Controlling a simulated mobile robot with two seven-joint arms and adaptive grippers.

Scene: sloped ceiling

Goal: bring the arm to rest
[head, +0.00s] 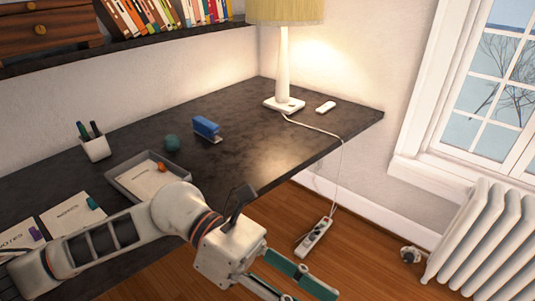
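My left arm comes in from the left over the front of the dark desk (240,150). Its white gripper (311,294) is beyond the desk's front edge, above the wooden floor. The two green-padded fingers are spread apart, with nothing visible between them. The tips reach down to the bottom of the picture, and the lower finger is partly cut off. My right gripper is not in view.
A grey tray (113,182) lies just behind the arm. A blue stapler (206,128), green ball (172,142), pen cup (95,148) and lamp (284,70) stand farther back. A power strip (314,237) and radiator (485,240) are at right.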

